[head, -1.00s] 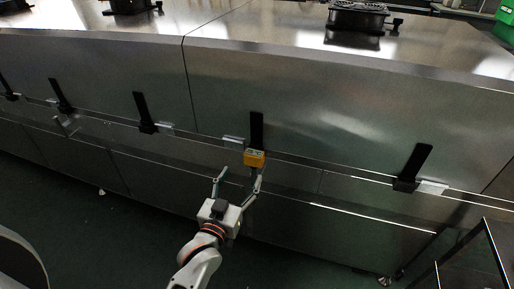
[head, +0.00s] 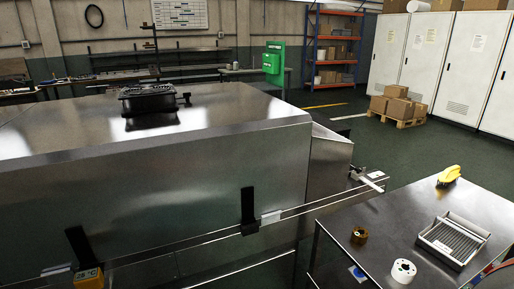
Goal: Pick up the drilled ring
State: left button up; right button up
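A white round piece (head: 403,272) with a dark opening and small dark marks on its top stands near the front of the metal table (head: 412,213) at the right; it looks like a drilled ring. A smaller brass-coloured ring-like piece (head: 359,235) sits behind it to the left on the same table; I cannot tell whether it has drilled holes. Both are clear of each other. Neither of my grippers shows in this view.
A grey slotted tray (head: 453,239) and a yellow tool-like object (head: 448,175) share the table. The long steel dryer (head: 170,190) fills the left, with an orange display box (head: 88,278) on its front. Boxes on a pallet (head: 398,105) stand behind, with open floor between.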

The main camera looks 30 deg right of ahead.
aim_at(360, 236)
jog(key=z, duration=0.4)
jog(key=l+z, duration=0.15)
jog(key=z, duration=0.6)
jog(key=l+z, duration=0.1)
jog(key=z, duration=0.3)
jog(key=i, duration=0.05)
